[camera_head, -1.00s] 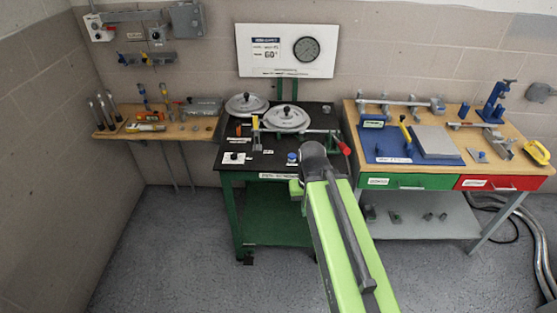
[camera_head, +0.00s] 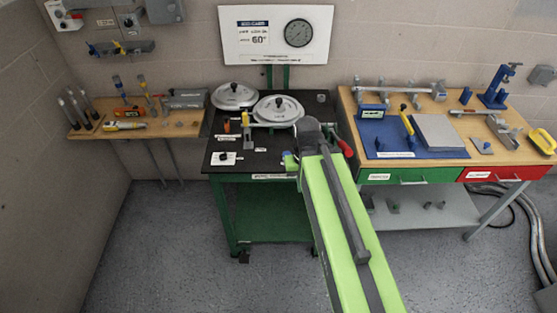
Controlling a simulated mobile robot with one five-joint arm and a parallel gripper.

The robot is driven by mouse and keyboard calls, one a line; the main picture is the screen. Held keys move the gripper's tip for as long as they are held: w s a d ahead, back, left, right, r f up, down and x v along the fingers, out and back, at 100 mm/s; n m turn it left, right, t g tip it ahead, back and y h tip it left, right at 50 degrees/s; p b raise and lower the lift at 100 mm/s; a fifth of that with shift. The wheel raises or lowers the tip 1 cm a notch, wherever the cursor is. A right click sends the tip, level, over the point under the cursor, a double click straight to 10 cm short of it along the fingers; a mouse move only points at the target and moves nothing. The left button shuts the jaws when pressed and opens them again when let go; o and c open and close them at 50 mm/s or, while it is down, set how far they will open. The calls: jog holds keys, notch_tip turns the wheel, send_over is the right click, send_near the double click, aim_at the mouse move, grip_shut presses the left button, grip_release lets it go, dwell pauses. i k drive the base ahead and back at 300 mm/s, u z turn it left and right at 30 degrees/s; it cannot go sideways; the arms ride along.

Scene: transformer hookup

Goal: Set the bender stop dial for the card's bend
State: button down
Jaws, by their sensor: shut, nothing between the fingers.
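The bend card (camera_head: 243,51) hangs on the back wall, reads what looks like 60° and has a round dark gauge (camera_head: 298,32). Below it stands the bender bench (camera_head: 270,157), with a black top and green legs. A small black knob on a white plate (camera_head: 223,157) sits at its front left and looks like the stop dial; its setting is too small to read. Two round grey discs (camera_head: 234,95) (camera_head: 278,108) with black knobs lie towards the back. My green arm reaches over the bench's front right.
An orange piece (camera_head: 226,127) stands on the bench's left. A wooden workbench (camera_head: 505,165) is at right, a tool shelf (camera_head: 185,131) at left. Floor at front left is clear.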

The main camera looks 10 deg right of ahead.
aim_at(223, 157)
jog(key=k, duration=1.35)
jog(key=u, duration=0.35)
jog(key=i, duration=0.9)
jog(key=u, duration=0.35)
jog(key=i, duration=1)
jog(key=z, duration=0.35)
